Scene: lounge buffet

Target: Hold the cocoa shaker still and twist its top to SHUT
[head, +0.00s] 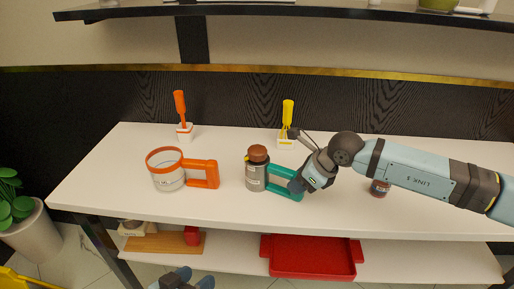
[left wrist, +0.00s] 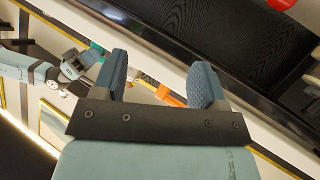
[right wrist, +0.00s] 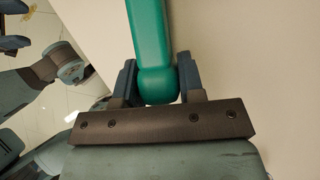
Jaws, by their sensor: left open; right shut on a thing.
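The cocoa shaker (head: 256,178) stands upright on the white counter, with a dark grey body, a brown top (head: 258,153) and a teal handle (head: 284,195) on its right side. A small yellow patch shows at the left, just below the top. My right gripper (head: 297,184) is shut on the teal handle; the right wrist view shows the handle (right wrist: 150,45) between its fingers (right wrist: 158,82). My left gripper (head: 183,279) is low in front of the counter, apart from the shaker. It is open and empty in the left wrist view (left wrist: 160,75). I cannot read the top's setting.
An orange-rimmed clear jug (head: 168,178) with an orange handle stands left of the shaker. Behind are an orange utensil (head: 180,104) and a yellow utensil (head: 288,113) in white holders. A small dark jar (head: 380,189) stands right, under my right arm. A red tray (head: 312,268) lies below.

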